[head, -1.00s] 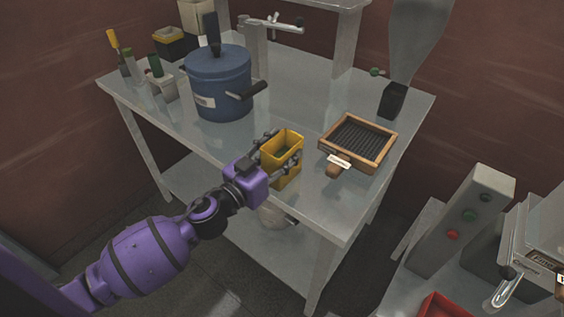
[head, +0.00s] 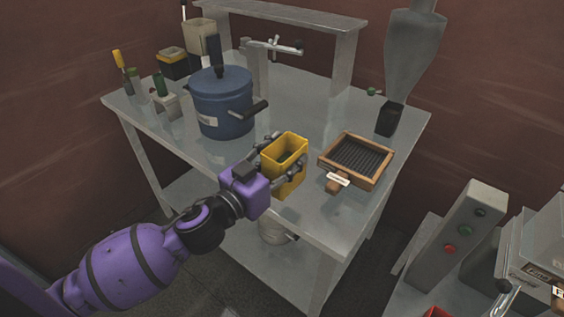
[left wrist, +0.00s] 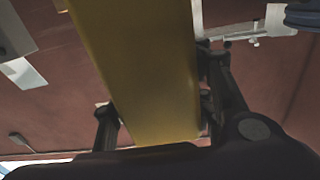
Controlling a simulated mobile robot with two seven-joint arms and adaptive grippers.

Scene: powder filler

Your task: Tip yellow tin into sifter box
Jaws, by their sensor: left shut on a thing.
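The yellow tin (head: 284,172) is an open-topped rectangular box, held upright near the table's front edge. My left gripper (head: 279,164) is shut on it, with a finger on each side. In the left wrist view the tin (left wrist: 140,70) fills the middle between the two fingers (left wrist: 158,122). The tin's contents are dark and too small to make out. The sifter box (head: 356,160) is a wooden frame with a dark ribbed inside and a labelled handle. It lies flat on the table just right of the tin, apart from it. My right gripper is not in view.
A blue lidded pot (head: 222,103) stands behind and left of the tin. A grey funnel-shaped hopper (head: 412,50) with a black spout is behind the sifter box. A grey control box (head: 459,235) with buttons is at lower right. The table (head: 310,110) is clear behind the sifter.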

